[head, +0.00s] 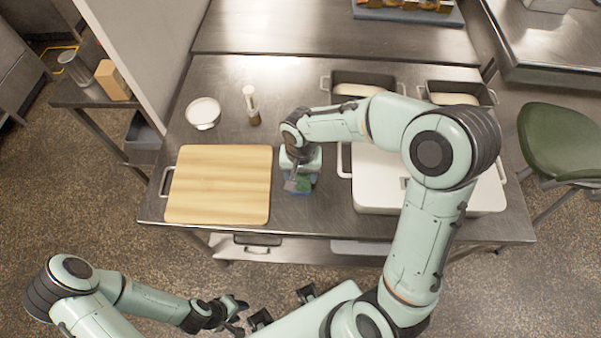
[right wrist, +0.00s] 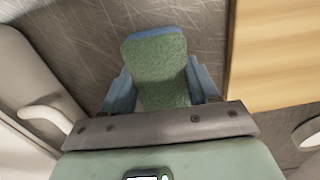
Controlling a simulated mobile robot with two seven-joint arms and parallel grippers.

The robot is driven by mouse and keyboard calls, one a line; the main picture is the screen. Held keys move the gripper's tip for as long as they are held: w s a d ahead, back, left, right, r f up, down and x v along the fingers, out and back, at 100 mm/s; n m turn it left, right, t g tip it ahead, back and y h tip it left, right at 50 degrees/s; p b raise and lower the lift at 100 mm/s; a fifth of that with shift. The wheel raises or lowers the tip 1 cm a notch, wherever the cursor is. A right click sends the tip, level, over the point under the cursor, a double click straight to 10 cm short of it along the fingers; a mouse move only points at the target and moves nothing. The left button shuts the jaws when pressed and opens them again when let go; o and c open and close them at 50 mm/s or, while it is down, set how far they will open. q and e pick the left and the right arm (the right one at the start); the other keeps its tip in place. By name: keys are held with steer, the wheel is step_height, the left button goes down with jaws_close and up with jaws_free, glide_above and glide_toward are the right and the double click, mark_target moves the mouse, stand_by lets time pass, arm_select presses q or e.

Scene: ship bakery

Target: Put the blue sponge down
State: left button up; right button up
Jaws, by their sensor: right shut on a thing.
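The blue sponge (head: 304,185) has a green scouring face. It is low over or on the steel table, in the gap between the cutting board and the white lidded bin. My right gripper (head: 297,184) points down and is shut on it. In the right wrist view the sponge (right wrist: 155,60) sits between the two blue-grey fingers of the right gripper (right wrist: 161,88), green face showing and blue edge at its far end. I cannot tell whether it touches the table. My left gripper (head: 236,317) is open and empty, low in front of the table.
A wooden cutting board (head: 220,185) lies just left of the sponge. A white bin (head: 385,190) stands just right of it. A white bowl (head: 203,112), a small bottle (head: 251,105) and two loaf pans (head: 365,78) stand further back. Bare steel (head: 270,70) shows behind.

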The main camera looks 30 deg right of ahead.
mark_target(300, 176)
steer(key=shift+f, duration=0.2)
steer(key=o, duration=0.9)
steer(key=shift+r, duration=0.1)
arm_select(q)
steer(key=shift+s+f, duration=0.1)
steer(key=shift+f, duration=0.05)
arm_select(e)
steer(key=shift+r, duration=0.4)
arm_select(q)
steer(key=shift+w+r+p, duration=0.65)
steer(key=shift+w+r, duration=0.05)
steer(key=shift+r, duration=0.25)
arm_select(e)
step_height(300, 176, up, 12)
steer(key=shift+f, duration=0.25)
